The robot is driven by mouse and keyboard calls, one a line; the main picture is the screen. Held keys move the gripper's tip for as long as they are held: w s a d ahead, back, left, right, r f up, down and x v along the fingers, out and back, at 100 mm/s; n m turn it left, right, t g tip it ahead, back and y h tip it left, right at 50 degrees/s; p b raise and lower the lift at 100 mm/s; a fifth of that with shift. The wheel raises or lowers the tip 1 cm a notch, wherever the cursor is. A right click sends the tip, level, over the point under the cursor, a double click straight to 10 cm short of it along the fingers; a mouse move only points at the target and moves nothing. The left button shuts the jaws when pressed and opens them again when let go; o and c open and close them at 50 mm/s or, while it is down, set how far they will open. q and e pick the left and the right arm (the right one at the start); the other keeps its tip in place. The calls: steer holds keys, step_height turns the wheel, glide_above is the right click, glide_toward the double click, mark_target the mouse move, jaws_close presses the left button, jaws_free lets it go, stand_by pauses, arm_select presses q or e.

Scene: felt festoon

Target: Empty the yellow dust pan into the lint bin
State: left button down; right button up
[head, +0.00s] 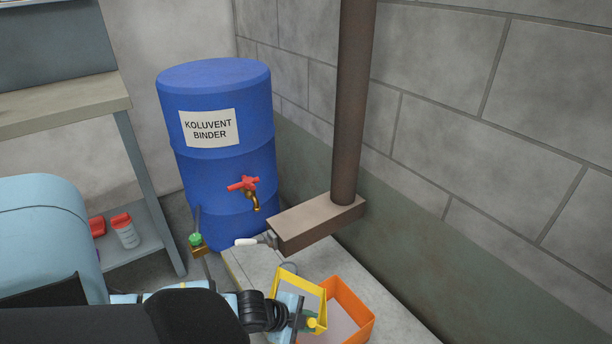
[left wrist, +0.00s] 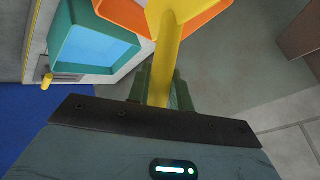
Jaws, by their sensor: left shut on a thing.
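The yellow dust pan (head: 301,281) is at the lower middle of the head view, next to an open orange bin (head: 358,309). My left gripper (head: 308,321) is shut on the pan's yellow handle. In the left wrist view the handle (left wrist: 166,62) runs up from between my green fingers. The pan overlaps the orange bin (left wrist: 205,18) there; I cannot tell whether they touch. The orange bin shows a grey inside in the head view. Neither bin has a readable label. The pan's contents are not clear. My right gripper is not in view.
A teal open bin (left wrist: 75,42) is at the left of the wrist view. A blue barrel (head: 222,160) with a red-handled tap (head: 243,184) stands behind. A brown post (head: 352,100) on a block (head: 315,222) and a block wall (head: 500,130) bound the right side.

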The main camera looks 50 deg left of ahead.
arm_select(q)
steer(key=shift+w+d+r, duration=0.1)
steer(key=shift+w, duration=0.05)
stand_by(0.4)
steer(key=shift+w+d+y+p, duration=0.15)
steer(key=shift+y+p, duration=0.15)
steer(key=shift+p, duration=0.3)
steer(key=shift+g, duration=0.3)
steer(key=shift+w+d+r+p, duration=0.1)
steer(key=shift+w+d+p, duration=0.1)
steer(key=shift+p, duration=0.3)
steer(key=shift+g+y, duration=0.3)
steer(key=shift+d, duration=0.1)
